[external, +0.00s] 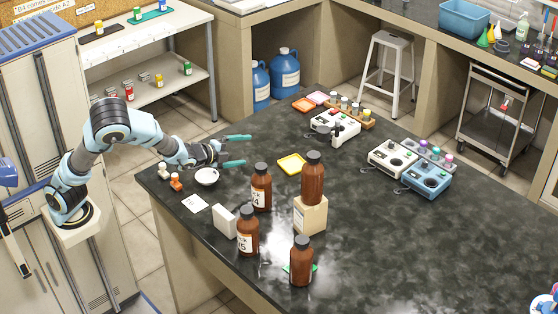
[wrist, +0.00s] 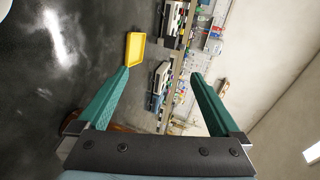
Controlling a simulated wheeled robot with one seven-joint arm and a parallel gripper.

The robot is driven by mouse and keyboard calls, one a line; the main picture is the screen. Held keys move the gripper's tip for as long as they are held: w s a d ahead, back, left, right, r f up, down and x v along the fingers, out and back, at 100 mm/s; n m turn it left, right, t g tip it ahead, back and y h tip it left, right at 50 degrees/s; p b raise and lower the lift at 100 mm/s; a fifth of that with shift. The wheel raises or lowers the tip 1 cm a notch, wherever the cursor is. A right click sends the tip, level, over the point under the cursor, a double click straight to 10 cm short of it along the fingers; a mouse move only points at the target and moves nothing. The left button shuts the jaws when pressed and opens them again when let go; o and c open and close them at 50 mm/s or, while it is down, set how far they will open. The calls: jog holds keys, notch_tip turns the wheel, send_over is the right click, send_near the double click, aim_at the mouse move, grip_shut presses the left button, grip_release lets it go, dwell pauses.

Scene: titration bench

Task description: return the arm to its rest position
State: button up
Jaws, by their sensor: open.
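My gripper (external: 238,150) is open and empty, with its green fingers spread apart, above the left part of the dark bench (external: 400,240). My arm reaches in from the left in the external view, bent at the elbow. In the wrist view my gripper (wrist: 162,85) shows both fingers with nothing between them. A white bowl (external: 206,177) sits on the bench just below and left of the gripper. A yellow tray (external: 292,164) lies to the right of the fingers; it also shows near the left fingertip in the wrist view (wrist: 134,48).
Brown bottles stand on the bench: one (external: 261,187) behind, one (external: 248,232) in front, one (external: 302,262) nearest, and one (external: 313,177) on a beige box (external: 310,215). Small orange-brown bottles (external: 176,183) stand by the left edge. Instruments (external: 336,127) are farther back.

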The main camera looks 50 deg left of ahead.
jog(key=s+a+f+n+g, duration=0.2)
jog(key=a+n, duration=0.1)
jog(key=s+a+f+n+g, duration=0.2)
jog(key=s+a+n, duration=0.1)
jog(key=s+a+f+n+g+y, duration=0.1)
jog(key=s+a+f+n, duration=0.1)
jog(key=a+n, duration=0.1)
jog(key=shift+s+g, duration=0.25)
jog(key=shift+g, duration=0.15)
jog(key=s+a+n+g, duration=0.1)
jog(key=s, duration=0.1)
jog(key=s+a+n, duration=0.1)
jog(key=s, duration=0.1)
jog(key=s+n+g+p, duration=0.1)
jog(key=s+n, duration=0.1)
jog(key=shift+s+a+r+g, duration=0.1)
jog(key=shift+s+a+g, duration=0.2)
jog(key=shift+a, duration=0.1)
jog(key=s+a+r+n+g+p, duration=0.1)
jog(key=s+a+n+g, duration=0.3)
jog(key=s, duration=0.8)
jog(key=shift+s+p, duration=0.2)
jog(key=shift+p, duration=0.1)
jog(key=shift+r, duration=0.1)
jog(key=shift+c, duration=1.3)
